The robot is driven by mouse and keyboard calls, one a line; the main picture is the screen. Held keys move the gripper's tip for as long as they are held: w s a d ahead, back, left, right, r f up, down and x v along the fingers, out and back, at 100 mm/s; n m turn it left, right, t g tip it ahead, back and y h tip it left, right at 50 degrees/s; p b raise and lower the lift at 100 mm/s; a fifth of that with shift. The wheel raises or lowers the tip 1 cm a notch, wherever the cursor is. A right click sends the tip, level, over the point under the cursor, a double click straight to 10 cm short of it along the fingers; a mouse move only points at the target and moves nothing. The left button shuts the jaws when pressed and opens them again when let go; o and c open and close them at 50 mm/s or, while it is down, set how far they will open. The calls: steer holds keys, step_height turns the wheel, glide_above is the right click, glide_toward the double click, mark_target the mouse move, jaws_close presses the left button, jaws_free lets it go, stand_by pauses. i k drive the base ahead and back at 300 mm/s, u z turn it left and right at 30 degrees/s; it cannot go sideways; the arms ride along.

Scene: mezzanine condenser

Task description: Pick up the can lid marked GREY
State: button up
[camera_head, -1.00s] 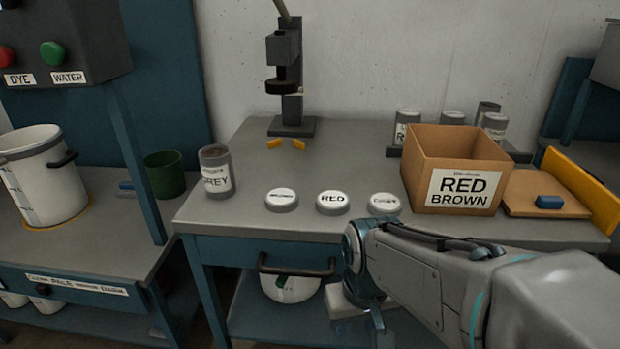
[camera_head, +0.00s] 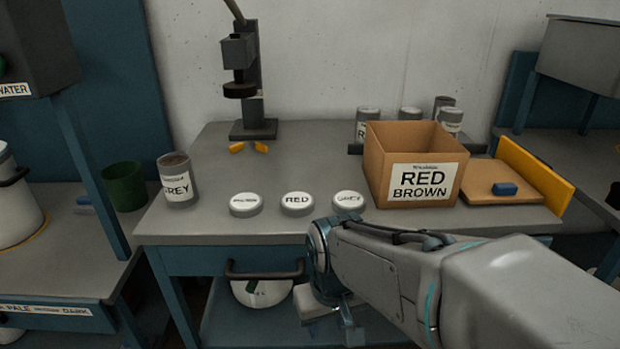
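The can lid marked GREY (camera_head: 348,201) lies on the grey workbench (camera_head: 285,165) near its front edge. It is a round, pale lid with a darker rim, rightmost in a row of three. The lid marked RED (camera_head: 297,203) is beside it, and a third lid (camera_head: 246,204) with small lettering I cannot read is at the left. My gripper (camera_head: 345,318) is at the end of my arm, in front of the bench and below the level of its top, apart from the lids. Its fingers are small and partly hidden, so their opening is unclear.
An open cardboard box labelled RED BROWN (camera_head: 415,165) stands close right of the GREY lid. An open can marked GREY (camera_head: 177,181) stands at the bench's left. A press (camera_head: 243,85) is at the back.

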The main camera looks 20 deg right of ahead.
mark_target(343, 200)
steer(key=z, duration=3.05)
steer(key=k, duration=0.85)
steer(key=u, duration=1.4)
steer(key=i, duration=0.5)
